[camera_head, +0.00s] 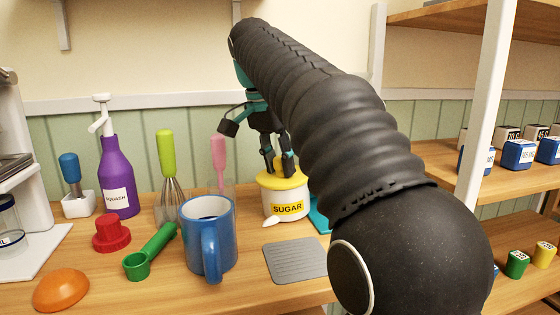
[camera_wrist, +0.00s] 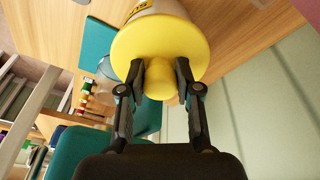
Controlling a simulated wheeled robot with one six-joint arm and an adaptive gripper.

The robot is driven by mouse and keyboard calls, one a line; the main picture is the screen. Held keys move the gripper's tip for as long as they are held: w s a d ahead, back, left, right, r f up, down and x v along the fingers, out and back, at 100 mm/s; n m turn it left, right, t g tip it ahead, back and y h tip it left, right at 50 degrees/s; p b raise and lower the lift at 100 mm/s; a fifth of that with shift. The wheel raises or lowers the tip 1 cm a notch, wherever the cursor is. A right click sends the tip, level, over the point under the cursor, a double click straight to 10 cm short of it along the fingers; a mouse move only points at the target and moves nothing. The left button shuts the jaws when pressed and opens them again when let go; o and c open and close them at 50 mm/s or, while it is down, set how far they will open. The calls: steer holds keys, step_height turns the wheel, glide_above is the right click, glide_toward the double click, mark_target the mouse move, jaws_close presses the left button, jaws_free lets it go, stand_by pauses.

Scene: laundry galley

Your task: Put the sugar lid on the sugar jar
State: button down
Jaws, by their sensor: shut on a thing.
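The sugar jar (camera_head: 286,203) is white with a yellow label reading SUGAR and stands upright on the wooden counter, right of the blue mug. The yellow sugar lid (camera_head: 270,182) is at the jar's mouth; the head view shows no clear gap between them. In the wrist view the lid (camera_wrist: 194,46) covers most of the jar (camera_wrist: 150,8). My gripper (camera_head: 278,160) comes down from above with its fingers on either side of the lid's knob. The wrist view shows my gripper (camera_wrist: 160,75) shut on that knob. Whether the lid is fully seated is hard to tell.
A blue mug (camera_head: 207,238) stands in front and left of the jar. A grey mat (camera_head: 296,260) lies in front of it. A pink-handled utensil (camera_head: 219,152) stands behind left. A purple squash bottle (camera_head: 116,180), green scoop (camera_head: 150,252) and red lid (camera_head: 111,232) are further left.

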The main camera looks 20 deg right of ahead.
steer(key=shift+f, duration=0.15)
steer(key=c, duration=0.7)
jaws_free()
steer(key=p+v, duration=0.2)
steer(key=d+p+v, duration=0.1)
steer(key=p+v, duration=0.1)
steer(key=shift+w, duration=0.15)
steer(key=shift+d+p+v, duration=0.25)
steer(key=shift+p+v, duration=0.45)
steer(key=shift+v, duration=0.4)
steer(key=shift+w, duration=0.1)
